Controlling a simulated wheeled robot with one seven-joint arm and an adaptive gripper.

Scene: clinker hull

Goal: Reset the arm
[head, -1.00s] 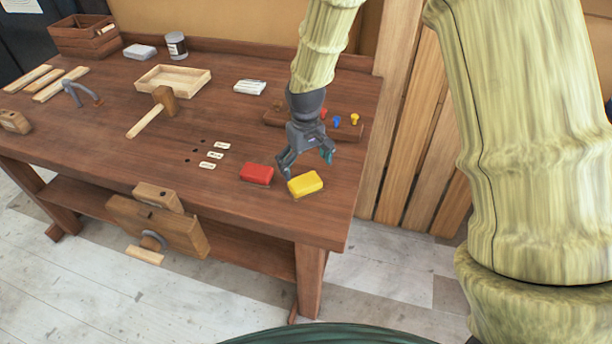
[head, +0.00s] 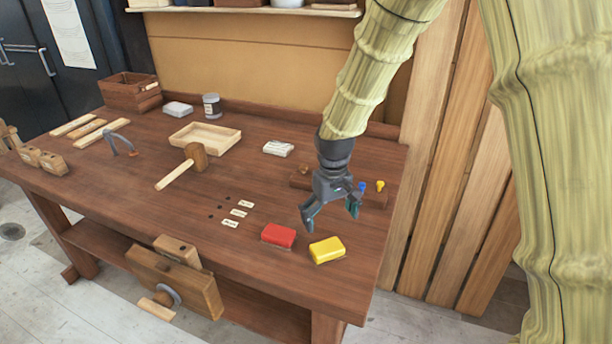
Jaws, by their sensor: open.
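My gripper (head: 331,217) is open and empty, with its fingers spread and pointing down. It hangs over the right part of the wooden workbench (head: 330,287), in the picture just above the red and yellow blocks. The yellow block (head: 327,250) lies near the bench's front right corner. The red block (head: 278,235) lies to its left. My arm comes down from the upper right and hides part of a small wooden rack (head: 301,181) behind the gripper.
The rack carries a blue peg (head: 362,187) and a yellow peg (head: 380,185). A mallet (head: 178,168), a shallow wooden tray (head: 205,136), a white pad (head: 278,148) and a dark jar (head: 212,105) stand on the bench. A vise (head: 175,278) juts from its front. Wooden planks (head: 440,190) stand at right.

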